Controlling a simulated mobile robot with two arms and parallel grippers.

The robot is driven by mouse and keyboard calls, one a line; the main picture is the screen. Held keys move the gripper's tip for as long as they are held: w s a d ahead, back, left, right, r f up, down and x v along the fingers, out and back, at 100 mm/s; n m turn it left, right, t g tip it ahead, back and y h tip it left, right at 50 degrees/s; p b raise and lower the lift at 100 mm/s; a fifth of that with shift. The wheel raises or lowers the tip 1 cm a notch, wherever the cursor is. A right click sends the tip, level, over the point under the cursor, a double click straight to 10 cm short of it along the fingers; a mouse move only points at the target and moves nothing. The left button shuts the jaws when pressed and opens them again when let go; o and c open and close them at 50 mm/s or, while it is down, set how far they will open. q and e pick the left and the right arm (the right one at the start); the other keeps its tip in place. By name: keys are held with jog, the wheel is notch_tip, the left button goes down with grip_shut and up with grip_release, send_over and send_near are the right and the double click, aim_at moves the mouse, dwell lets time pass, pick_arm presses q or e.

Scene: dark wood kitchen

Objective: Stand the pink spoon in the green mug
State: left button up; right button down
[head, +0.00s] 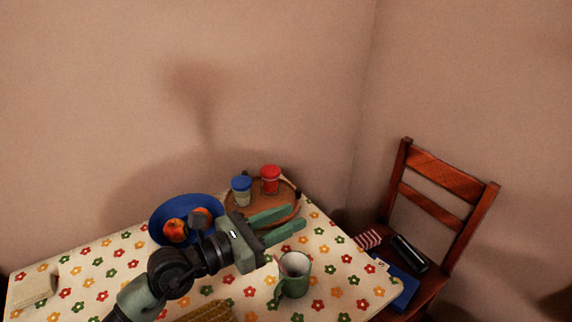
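The green mug (293,280) stands upright on the flowered tablecloth, toward the table's right front. I cannot make out a pink spoon anywhere else. My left gripper (288,221) is above the table, up and a little left of the mug in the picture. Its two green fingers are apart, with nothing visible between them. My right gripper is not in view.
A round wooden tray (236,213) holds a blue-lidded jar (241,190) and a red-lidded jar (270,179). A blue bowl (160,212) of fruit is behind my arm. A woven item (210,312) lies in front. A chair (440,175) with several items stands right.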

pick_arm(q)
notch_tip(320, 180, up, 12)
jog(key=p, duration=0.1)
jog(key=shift+f, duration=0.1)
dwell(0.8)
